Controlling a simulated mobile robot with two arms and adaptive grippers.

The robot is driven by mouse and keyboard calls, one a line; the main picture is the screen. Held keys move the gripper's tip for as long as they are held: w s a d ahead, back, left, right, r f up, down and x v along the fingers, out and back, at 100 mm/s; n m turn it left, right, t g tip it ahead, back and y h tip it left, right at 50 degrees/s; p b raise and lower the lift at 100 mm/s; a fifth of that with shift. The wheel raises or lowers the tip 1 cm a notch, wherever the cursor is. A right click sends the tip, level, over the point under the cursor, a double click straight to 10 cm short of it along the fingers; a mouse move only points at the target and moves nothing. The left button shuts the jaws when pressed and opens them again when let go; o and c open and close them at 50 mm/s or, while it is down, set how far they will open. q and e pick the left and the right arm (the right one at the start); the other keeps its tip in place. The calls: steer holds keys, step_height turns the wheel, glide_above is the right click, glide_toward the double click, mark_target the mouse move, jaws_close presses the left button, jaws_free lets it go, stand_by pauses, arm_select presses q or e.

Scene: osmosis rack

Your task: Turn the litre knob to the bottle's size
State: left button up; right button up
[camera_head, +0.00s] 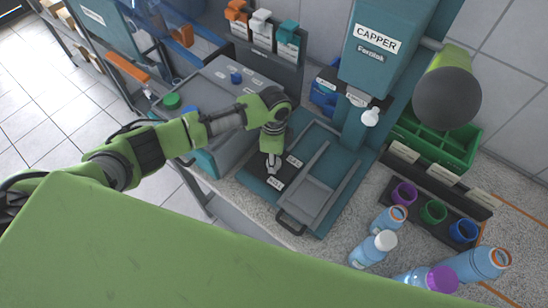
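My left gripper (272,164) points down over a black panel (258,166) with white labels, on the left part of the capper's base. Its fingers look close together at the panel. I cannot make out the litre knob; the gripper may hide it, and I cannot tell whether the fingers hold anything. A blue bottle with a white cap (373,250) stands at the front right. Near it are an open blue bottle (388,219), a blue bottle with a purple cap (430,279) and a larger blue bottle with an orange rim (477,264).
The teal capper (376,45) stands behind a grey sliding tray (304,195) with a black handle. A rack with purple, green and blue caps (433,211) is at the right, before a green bin (440,143). A grey machine (215,90) lies under my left arm.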

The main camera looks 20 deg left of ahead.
arm_select(q)
steer(key=shift+w+m, duration=0.1)
steer(key=shift+m, duration=1)
steer(key=o, duration=1.1)
steer(key=shift+r, duration=0.15)
step_height(320, 180, up, 12)
